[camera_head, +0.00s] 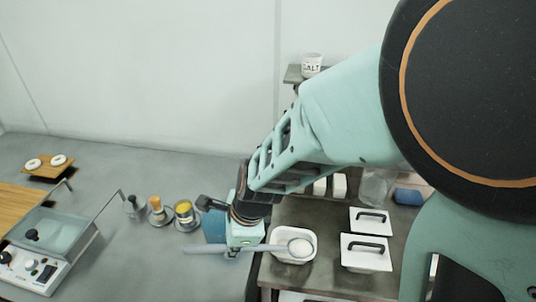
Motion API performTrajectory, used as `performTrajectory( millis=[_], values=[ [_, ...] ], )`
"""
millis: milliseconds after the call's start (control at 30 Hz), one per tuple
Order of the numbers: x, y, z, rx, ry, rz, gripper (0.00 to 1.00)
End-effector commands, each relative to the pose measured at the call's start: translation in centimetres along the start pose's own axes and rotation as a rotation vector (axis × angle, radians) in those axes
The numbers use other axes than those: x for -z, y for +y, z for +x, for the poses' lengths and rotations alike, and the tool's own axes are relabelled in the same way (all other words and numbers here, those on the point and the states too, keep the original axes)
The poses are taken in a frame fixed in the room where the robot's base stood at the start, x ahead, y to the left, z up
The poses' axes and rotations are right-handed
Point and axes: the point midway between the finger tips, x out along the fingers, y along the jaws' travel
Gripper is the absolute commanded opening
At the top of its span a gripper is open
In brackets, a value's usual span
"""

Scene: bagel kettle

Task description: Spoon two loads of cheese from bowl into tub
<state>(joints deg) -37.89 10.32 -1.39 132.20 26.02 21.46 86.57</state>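My gripper (238,246) is at the left edge of the dark counter, seen from above, and appears shut on the handle of a grey spoon (203,249). The spoon lies nearly level, with its handle end to the left and its round head to the right. The spoon's head is above or inside a white open container (306,261), the only open white one I see. A pale patch shows at the spoon's head; I cannot tell whether it is cheese on the spoon or in the container. I cannot tell whether this container is the bowl or the tub.
Two white lidded containers with black handles (366,263) (370,229) stand right of the open one. A clear jar (374,187) and a blue item (408,196) are behind. Left are small pots (186,213), a blue block (214,226) and a steel appliance (52,236). My arm covers the upper right.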

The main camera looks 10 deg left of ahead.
Motion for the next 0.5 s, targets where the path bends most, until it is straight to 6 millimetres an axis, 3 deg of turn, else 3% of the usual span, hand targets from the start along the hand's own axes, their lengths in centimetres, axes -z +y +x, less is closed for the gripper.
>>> performTrajectory(
  millis=[500],
  values=[
    [-2.9, -6.5, 0.1, 0.002, -0.117, 0.033, 0.00]
  ],
)
